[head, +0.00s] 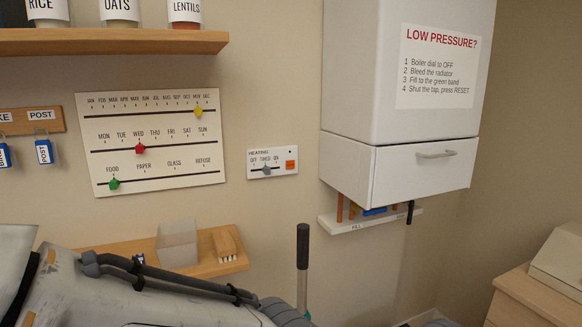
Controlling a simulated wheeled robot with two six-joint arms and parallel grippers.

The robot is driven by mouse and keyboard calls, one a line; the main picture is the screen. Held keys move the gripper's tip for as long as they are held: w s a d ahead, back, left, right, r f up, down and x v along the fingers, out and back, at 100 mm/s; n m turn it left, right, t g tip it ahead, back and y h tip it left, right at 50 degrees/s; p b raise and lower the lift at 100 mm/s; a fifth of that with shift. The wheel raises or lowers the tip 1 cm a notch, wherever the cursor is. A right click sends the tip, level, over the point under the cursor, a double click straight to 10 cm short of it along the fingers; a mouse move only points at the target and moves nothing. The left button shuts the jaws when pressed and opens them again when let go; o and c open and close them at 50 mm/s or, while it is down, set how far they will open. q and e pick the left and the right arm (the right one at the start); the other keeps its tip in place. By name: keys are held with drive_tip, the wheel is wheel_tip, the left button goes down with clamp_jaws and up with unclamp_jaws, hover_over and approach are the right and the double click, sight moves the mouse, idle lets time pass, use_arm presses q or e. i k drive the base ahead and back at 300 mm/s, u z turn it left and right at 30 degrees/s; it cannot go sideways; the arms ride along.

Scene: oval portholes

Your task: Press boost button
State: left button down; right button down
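The heating panel (272,162) is a small white plate on the wall, marked HEATING, with OFF, TIMED and ON above a slider. Its grey slider knob (266,169) sits near TIMED. A small orange button (291,165) is at the panel's right end; its lettering is too small to read. My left arm comes in along the bottom left, below the panel. My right gripper is not in view.
A calendar board (152,170) with coloured sliders hangs left of the panel. A white boiler cabinet (400,100) juts out at right. A wooden shelf (205,268) holds a clear box (177,243) and a brush (225,244). The wall around the panel is clear.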

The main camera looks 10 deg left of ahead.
sight(290, 164)
drive_tip(key=z, duration=0.05)
drive_tip(key=k, duration=0.6)
drive_tip(key=z, duration=0.3)
drive_tip(key=i, duration=1.3)
drive_tip(key=u, duration=0.85)
